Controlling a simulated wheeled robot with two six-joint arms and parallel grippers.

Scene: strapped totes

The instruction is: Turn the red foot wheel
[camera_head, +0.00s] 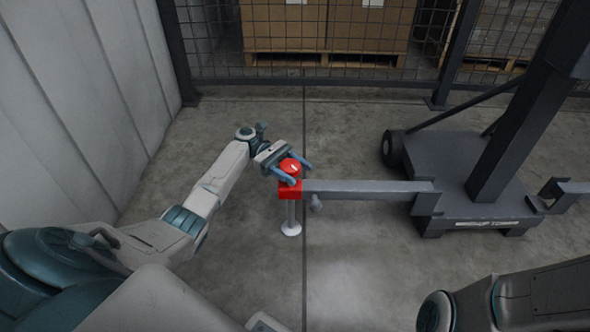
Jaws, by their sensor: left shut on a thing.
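The red foot wheel (290,166) is a small round red knob with a white mark. It sits on top of a red block (290,190) at the left end of a grey horizontal beam (365,186). A thin post with a round pale foot (291,228) goes down from the block to the floor. My left gripper (290,171) comes in from the upper left, with its blue-grey fingers on either side of the wheel, shut on it. My right gripper is not in view; only part of my right arm shows at the lower right.
The beam joins a dark wheeled stand (465,195) with a tall slanted column on the right. A mesh fence (330,72) with pallets of boxes (325,25) behind it closes the back. A pale wall (75,100) stands at the left. The concrete floor around the post is clear.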

